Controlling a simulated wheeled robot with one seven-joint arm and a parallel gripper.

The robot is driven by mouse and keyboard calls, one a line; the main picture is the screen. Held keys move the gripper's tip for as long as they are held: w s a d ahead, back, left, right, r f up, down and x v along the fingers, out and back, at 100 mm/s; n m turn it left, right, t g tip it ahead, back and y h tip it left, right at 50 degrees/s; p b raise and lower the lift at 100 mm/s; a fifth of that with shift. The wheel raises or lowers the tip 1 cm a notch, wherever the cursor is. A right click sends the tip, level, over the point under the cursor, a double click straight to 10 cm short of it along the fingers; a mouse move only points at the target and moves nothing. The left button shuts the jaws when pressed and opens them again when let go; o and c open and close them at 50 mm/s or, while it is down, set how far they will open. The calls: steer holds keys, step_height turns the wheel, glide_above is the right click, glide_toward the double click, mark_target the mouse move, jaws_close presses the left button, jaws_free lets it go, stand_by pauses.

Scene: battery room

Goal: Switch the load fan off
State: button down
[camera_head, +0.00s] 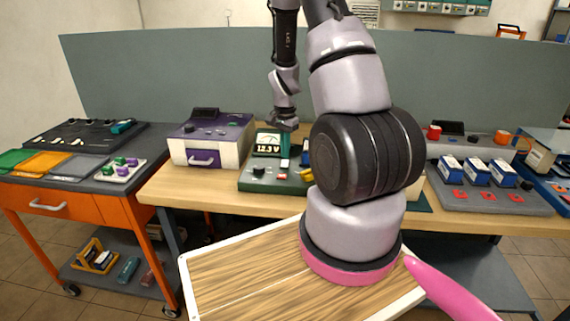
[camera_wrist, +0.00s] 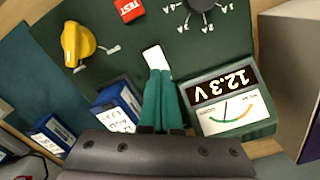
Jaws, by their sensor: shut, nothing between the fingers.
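My gripper (camera_wrist: 162,75) is shut and empty, with its teal fingers pointing down at a green tester panel (camera_wrist: 125,75). The fingertips are at a small white piece (camera_wrist: 153,55) on the panel; I cannot tell whether they touch it. Beside it are a yellow pointer knob (camera_wrist: 76,45), a red TEST button (camera_wrist: 128,9) and a black selector knob (camera_wrist: 202,3). A meter (camera_wrist: 230,100) reads 12.3 V. In the head view my gripper (camera_head: 285,150) is over the panel (camera_head: 252,186), right of the meter (camera_head: 268,143). I cannot make out a fan or a fan label.
Blue batteries (camera_wrist: 118,104) stand close beside the fingers in the wrist view. A purple and white box (camera_head: 212,140) is left of the panel. A grey tray with batteries (camera_head: 476,172) is at the right. My arm hides part of the bench (camera_head: 165,198).

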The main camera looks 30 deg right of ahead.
steer(key=shift+f, duration=0.75)
stand_by(0.3)
steer(key=shift+r, duration=3.5)
steer(key=shift+r, duration=0.1)
step_height(320, 180, up, 10)
steer(key=r+n+t, duration=0.1)
steer(key=n+t, duration=0.1)
glide_above(285, 161)
steer(key=a, duration=0.4)
steer(key=s+a+r+n+t+y, duration=0.1)
steer(key=s+a+r+n+t, duration=0.15)
steer(key=s+r, duration=0.45)
steer(key=s+a+r+n+t, duration=0.1)
steer(key=s+a+r+n, duration=0.1)
steer(key=s+r, duration=0.4)
steer(key=s+a+r+n+t+y, duration=0.1)
steer(key=s+a+r+n, duration=0.1)
steer(key=s+a+r, duration=0.2)
step_height(285, 161, up, 4)
steer(key=s, duration=0.2)
steer(key=shift+s+a+f+t, duration=0.15)
steer(key=shift+s+a+t, duration=0.15)
steer(key=shift+a+t, duration=0.1)
